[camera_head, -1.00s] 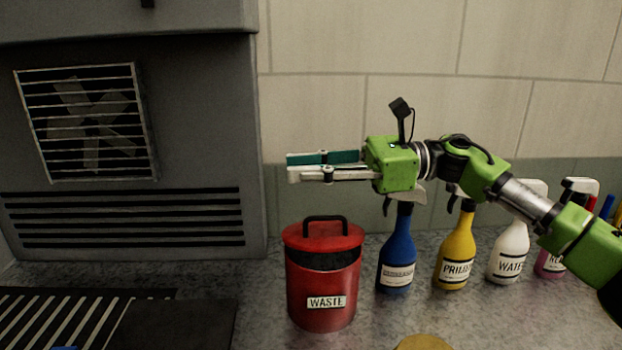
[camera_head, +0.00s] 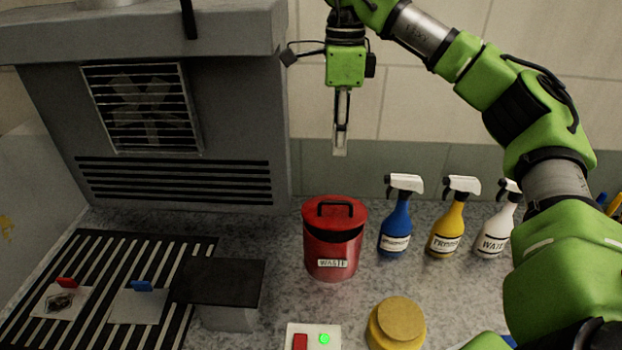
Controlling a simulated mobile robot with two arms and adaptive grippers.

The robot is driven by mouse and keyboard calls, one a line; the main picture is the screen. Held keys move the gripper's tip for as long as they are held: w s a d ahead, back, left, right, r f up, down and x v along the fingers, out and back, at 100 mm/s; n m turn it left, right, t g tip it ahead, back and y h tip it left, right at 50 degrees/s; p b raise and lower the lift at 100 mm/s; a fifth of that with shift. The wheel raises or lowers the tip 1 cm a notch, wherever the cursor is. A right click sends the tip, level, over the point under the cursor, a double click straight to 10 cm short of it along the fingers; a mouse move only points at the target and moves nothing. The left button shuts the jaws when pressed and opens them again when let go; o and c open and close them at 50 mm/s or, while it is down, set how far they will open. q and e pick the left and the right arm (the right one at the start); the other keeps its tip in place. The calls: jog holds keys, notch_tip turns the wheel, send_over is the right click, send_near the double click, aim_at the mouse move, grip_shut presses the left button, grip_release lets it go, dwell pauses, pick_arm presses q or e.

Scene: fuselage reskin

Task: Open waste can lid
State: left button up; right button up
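The red waste can (camera_head: 332,252) stands on the grey counter, with a white WASTE label on its front. Its red lid (camera_head: 334,214) has a black arched handle (camera_head: 334,205) and sits on top, with a dark band showing beneath it at the front. My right gripper (camera_head: 340,152) points straight down above the can, apart from the handle. Its fingers show nearly edge-on, so their opening cannot be told. No object shows in it. My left gripper is not in view.
Blue (camera_head: 395,232), yellow (camera_head: 449,230) and white (camera_head: 494,233) spray bottles stand right of the can. A yellow round container (camera_head: 396,325) and a button box (camera_head: 313,338) are in front. A vented grey machine (camera_head: 180,120) stands left, above a striped mat (camera_head: 60,258).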

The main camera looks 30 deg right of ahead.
send_near(335, 202)
notch_tip(335, 202, down, 7)
jog(key=shift+d+r+p, duration=0.1)
jog(key=shift+r+p, duration=0.1)
jog(key=shift+p, duration=0.7)
jog(key=shift+f, duration=0.55)
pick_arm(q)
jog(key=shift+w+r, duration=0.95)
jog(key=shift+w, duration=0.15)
pick_arm(e)
grip_shut()
